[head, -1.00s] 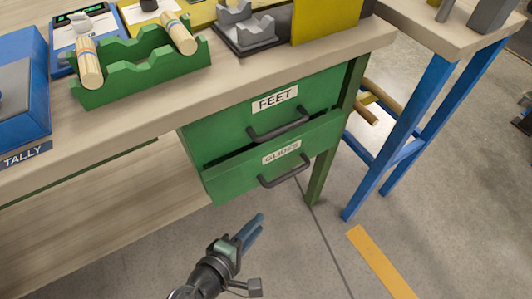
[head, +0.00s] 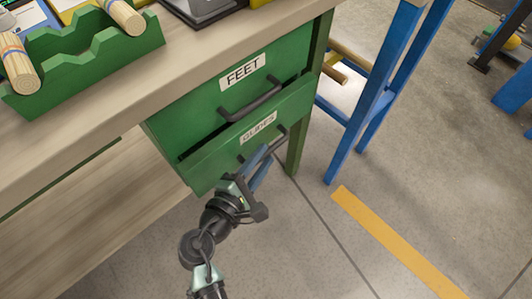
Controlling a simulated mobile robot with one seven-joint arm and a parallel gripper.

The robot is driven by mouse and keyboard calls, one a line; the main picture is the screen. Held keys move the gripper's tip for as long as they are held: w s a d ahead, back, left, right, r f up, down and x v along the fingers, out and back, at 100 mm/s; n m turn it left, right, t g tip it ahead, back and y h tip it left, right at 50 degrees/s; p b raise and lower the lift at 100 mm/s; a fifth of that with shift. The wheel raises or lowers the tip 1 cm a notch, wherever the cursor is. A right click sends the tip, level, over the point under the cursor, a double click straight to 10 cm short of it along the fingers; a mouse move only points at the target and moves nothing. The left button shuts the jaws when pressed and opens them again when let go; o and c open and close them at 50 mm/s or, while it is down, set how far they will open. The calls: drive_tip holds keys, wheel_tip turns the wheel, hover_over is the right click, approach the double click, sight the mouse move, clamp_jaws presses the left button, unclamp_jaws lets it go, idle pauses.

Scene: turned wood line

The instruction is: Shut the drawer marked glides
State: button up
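The drawer marked GLIDES (head: 215,165) is the lower of two green drawers under the bench. It stands partly out, with a dark gap showing above its front edge. Its dark bar handle (head: 281,136) is partly hidden by my gripper. My gripper (head: 265,158) has blue fingers and is in front of the right part of this drawer front, by the handle. The fingers lie close together, and I cannot tell whether they are parted or touch the drawer or handle.
The drawer marked FEET (head: 210,103) is just above, with its own bar handle (head: 250,104). A green bench leg (head: 297,150) and a blue-legged stand (head: 372,95) are to the right. A green rack (head: 85,60) with wooden pieces sits on the bench top. Floor is clear in front.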

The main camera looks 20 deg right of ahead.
drive_tip(key=shift+x, duration=1.15)
clamp_jaws()
idle(0.6)
